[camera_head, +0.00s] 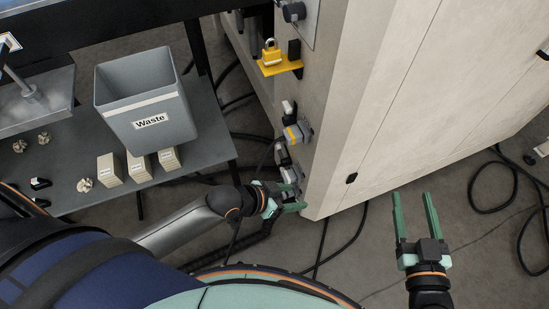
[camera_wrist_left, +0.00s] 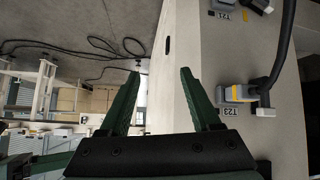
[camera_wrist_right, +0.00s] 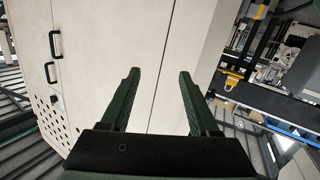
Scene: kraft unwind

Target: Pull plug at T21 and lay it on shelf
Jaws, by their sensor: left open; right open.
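In the left wrist view, a grey socket with the T21 label (camera_wrist_left: 222,14) is on the cabinet side at the top edge, partly cut off. My left gripper (camera_head: 298,197) is open and empty beside the lowest plugs. My right gripper (camera_head: 412,195) is open and empty in front of the cabinet. A grey shelf (camera_head: 210,150) stands at left.
A grey Waste bin (camera_head: 150,90) and several small cream boxes (camera_head: 139,167) stand on the shelf. A yellow bracket with a padlock (camera_head: 275,65) juts from the cabinet (camera_head: 400,110). Black cables (camera_head: 345,245) lie on the floor. The shelf's right end is bare.

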